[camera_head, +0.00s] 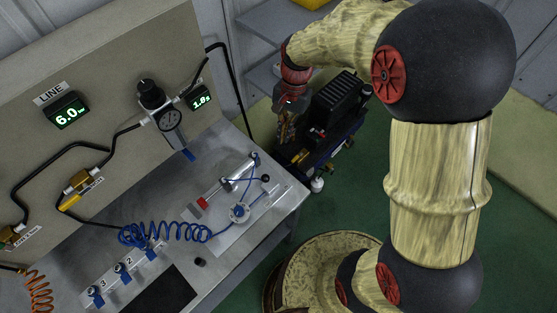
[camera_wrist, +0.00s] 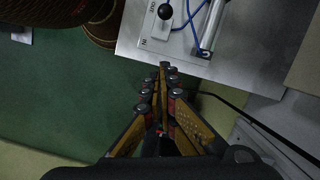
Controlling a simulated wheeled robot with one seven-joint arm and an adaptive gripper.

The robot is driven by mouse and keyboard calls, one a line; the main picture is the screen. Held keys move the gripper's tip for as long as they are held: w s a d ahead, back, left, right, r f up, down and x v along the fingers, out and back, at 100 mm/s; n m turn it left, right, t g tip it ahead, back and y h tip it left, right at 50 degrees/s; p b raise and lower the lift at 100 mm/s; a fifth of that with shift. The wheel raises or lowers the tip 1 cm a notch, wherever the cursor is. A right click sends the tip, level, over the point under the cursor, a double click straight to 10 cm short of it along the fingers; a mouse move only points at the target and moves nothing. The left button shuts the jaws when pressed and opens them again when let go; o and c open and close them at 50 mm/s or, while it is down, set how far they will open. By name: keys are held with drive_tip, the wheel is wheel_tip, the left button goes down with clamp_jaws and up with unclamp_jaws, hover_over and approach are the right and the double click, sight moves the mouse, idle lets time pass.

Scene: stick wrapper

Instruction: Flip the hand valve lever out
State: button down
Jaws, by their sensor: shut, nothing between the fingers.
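The hand valve's lever shows as a black ball knob (camera_head: 265,178) near the right end of a pale plate on the metal bench. In the wrist view the knob (camera_wrist: 165,12) stands on a small white plate near the bench edge, with blue tubing beside it. My gripper (camera_head: 284,138) hangs past the bench's right edge, beyond the knob and apart from it. In the wrist view its fingers (camera_wrist: 164,70) are together and empty, with the tips just short of the bench edge. The lever's stem is hard to make out.
A silver cylinder (camera_wrist: 212,27) with blue tubing lies beside the knob. A coiled blue hose (camera_head: 165,233) and a round blue-and-white fitting (camera_head: 239,212) are on the bench (camera_head: 190,177). A black compressor (camera_head: 338,100) stands behind my gripper. A black hose (camera_head: 236,88) hangs by the panel.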

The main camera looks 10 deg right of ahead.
sight(268, 180)
drive_tip(key=s+a+f+m+b, duration=0.1)
drive_tip(key=s+a+f, duration=0.3)
drive_tip(key=f, duration=0.5)
drive_tip(key=shift+s+f+b, duration=0.2)
drive_tip(key=shift+s+b, duration=0.1)
drive_tip(key=shift+a, duration=0.1)
